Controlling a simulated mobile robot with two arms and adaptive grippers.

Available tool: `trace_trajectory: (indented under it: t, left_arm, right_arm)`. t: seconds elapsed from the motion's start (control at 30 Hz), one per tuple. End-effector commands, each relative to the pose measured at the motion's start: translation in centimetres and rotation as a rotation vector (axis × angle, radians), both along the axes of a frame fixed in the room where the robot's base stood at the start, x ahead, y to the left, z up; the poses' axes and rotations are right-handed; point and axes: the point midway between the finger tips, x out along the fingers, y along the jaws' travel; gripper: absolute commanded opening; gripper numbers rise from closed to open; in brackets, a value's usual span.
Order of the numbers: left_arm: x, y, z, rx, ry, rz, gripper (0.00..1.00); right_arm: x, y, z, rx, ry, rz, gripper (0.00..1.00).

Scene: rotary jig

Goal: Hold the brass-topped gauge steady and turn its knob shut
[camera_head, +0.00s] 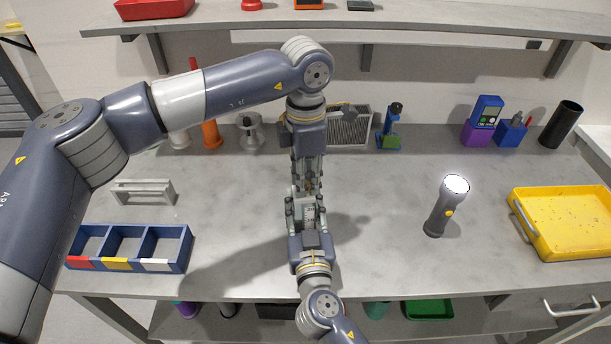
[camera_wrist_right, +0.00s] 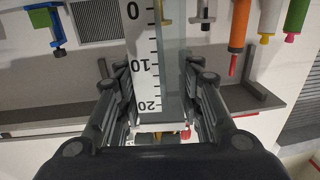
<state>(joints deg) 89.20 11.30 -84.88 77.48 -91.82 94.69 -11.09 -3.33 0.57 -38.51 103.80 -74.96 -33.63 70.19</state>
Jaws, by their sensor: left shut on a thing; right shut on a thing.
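The gauge (camera_head: 309,213) stands upright mid-table, mostly hidden between my two grippers. In the right wrist view its white scale (camera_wrist_right: 145,62) shows large, marked 0, 10 and 20. My right gripper (camera_head: 306,205) comes from the front and is shut on the gauge's body, with a finger on each side of it; it also shows in the right wrist view (camera_wrist_right: 149,75). My left gripper (camera_head: 308,186) points down from above and is shut on the gauge's top part. Its fingers hide the brass top and the knob, so I cannot tell the knob's setting.
A lit flashlight (camera_head: 439,212) stands to the right, with a yellow tray (camera_head: 566,245) beyond it. A blue divided bin (camera_head: 187,250) and a grey bracket (camera_head: 144,187) are on the left. Several tools line the back edge. The table between gauge and flashlight is clear.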

Motion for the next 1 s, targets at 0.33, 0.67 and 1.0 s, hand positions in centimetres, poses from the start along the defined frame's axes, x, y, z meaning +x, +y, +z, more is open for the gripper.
trace_trajectory:
  t: [0.33,0.67,1.0]
  left_arm:
    - [-0.03,0.09,0.03,0.001,-0.003,-0.324,0.00]
    - [-0.13,0.12,0.03,0.001,-0.003,-0.586,0.00]
    - [-0.17,0.15,0.03,0.002,-0.002,-0.730,0.00]
  right_arm:
    - [-0.03,0.00,-0.08,0.000,0.002,0.000,0.02]
    - [-0.03,-0.01,-0.08,0.000,0.002,0.000,0.02]
    - [-0.04,-0.01,-0.09,-0.001,0.002,0.000,0.02]
